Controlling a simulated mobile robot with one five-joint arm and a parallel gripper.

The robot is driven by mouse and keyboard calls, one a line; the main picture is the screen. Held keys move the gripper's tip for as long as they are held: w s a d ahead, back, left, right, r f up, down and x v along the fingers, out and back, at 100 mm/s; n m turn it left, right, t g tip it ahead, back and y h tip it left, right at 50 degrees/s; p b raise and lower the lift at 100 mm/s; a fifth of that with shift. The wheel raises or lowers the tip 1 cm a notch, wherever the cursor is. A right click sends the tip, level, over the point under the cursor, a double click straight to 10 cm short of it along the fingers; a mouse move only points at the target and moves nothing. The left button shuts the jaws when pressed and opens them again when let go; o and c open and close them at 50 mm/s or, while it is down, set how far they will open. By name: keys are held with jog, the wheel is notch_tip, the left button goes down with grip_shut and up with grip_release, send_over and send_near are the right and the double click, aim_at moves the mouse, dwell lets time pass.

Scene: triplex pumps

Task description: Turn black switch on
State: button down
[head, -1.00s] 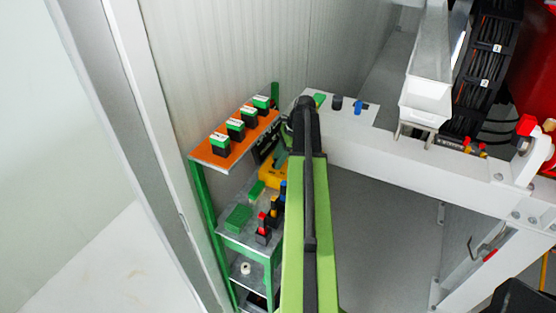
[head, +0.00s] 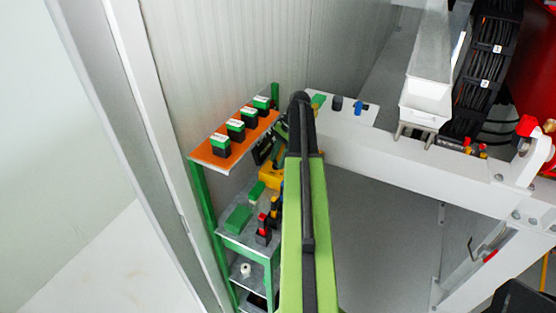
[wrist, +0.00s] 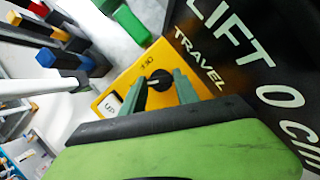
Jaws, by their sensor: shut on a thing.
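The black switch (wrist: 160,79) is a small round knob on the face of a yellow box (wrist: 120,88) in the wrist view. My gripper (wrist: 161,84) has its two green fingers on either side of the knob and is shut on it. A white button marked "UP" (wrist: 110,103) sits on the same face, to the left. In the head view the yellow box (head: 270,175) is beside the shelf unit, partly hidden by my arm. The switch cannot be made out there.
A black panel reading "LIFT TRAVEL 0 cm" (wrist: 235,45) stands close to the right of the box. An orange shelf (head: 208,153) bears several green-topped black blocks. A white beam (head: 420,172) runs to the right, with open floor (head: 385,235) below it.

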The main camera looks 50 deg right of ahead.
jog(key=shift+s+a, duration=0.1)
jog(key=c, duration=0.9)
grip_release()
jog(key=shift+d+r+p, duration=0.2)
jog(key=shift+r+p, duration=0.45)
jog(key=p+v, duration=0.6)
jog(key=shift+s+d+r, duration=0.1)
jog(key=shift+d+r, duration=0.2)
jog(key=shift+f, duration=0.1)
